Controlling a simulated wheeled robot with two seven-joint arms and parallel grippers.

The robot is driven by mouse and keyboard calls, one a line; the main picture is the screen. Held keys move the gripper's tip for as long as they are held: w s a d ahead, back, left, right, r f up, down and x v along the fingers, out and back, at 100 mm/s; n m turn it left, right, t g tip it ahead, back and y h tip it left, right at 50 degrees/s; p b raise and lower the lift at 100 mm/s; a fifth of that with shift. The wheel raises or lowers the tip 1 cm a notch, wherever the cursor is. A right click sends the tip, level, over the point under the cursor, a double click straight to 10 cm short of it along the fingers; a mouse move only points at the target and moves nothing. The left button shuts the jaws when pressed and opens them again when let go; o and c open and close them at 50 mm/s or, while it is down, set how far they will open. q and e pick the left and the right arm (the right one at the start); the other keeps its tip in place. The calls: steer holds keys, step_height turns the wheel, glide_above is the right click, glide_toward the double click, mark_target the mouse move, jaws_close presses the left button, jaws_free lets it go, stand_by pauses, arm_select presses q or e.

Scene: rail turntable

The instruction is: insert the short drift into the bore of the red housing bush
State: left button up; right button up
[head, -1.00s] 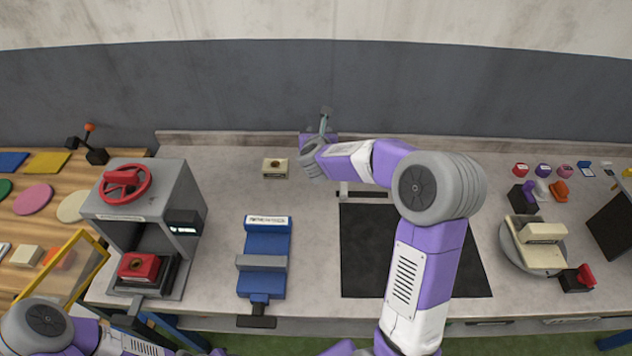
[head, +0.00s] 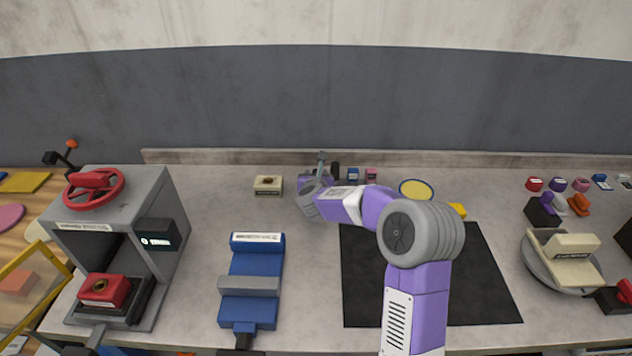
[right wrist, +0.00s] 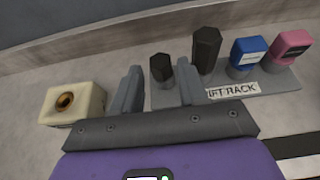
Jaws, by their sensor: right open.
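The red housing bush (head: 105,291) sits on the tray of the grey press at the left, its bore facing up. My right gripper (head: 321,170) is at the back of the bench, over the drift rack. In the right wrist view my right gripper (right wrist: 158,88) is open and empty. The short black drift (right wrist: 162,69) stands upright in the rack (right wrist: 255,88), appearing between the two fingertips. Whether the fingers are level with it I cannot tell. A taller black drift (right wrist: 206,50) stands just right of the right finger. My left gripper is out of view.
Blue (right wrist: 249,52) and pink (right wrist: 290,48) drifts stand farther right in the rack. A cream block with a bore (right wrist: 75,103) lies left of the gripper. The grey press (head: 130,210) and a blue vise (head: 252,285) stand at the left; a black mat (head: 470,290) lies right.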

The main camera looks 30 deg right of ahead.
steer(key=shift+x, duration=1.6)
jaws_close()
